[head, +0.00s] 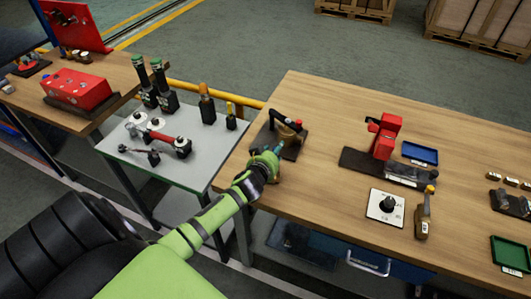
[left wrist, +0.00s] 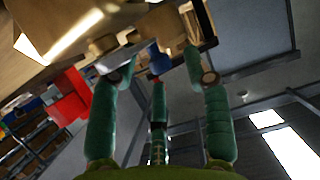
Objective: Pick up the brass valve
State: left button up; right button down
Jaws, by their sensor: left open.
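The brass valve (head: 288,127), a small brass-coloured body with a black lever, is at the left end of the large wooden table on a dark base. My right gripper is not in view.
A red device (head: 386,135), a blue tray (head: 420,153), a white plate with a black knob (head: 385,207) and a green tray (head: 511,253) are on the wooden table (head: 330,105). A grey table (head: 195,175) with red-and-silver parts stands left. The wooden table's middle has free room.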

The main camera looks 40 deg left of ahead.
pick_arm(q)
jog(key=shift+x, duration=1.15)
jog(key=shift+d, duration=0.1)
jog(key=shift+c, duration=0.8)
grip_shut()
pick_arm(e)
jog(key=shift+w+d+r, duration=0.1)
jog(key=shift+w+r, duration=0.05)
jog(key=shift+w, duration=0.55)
pick_arm(q)
jog(key=shift+r, duration=0.2)
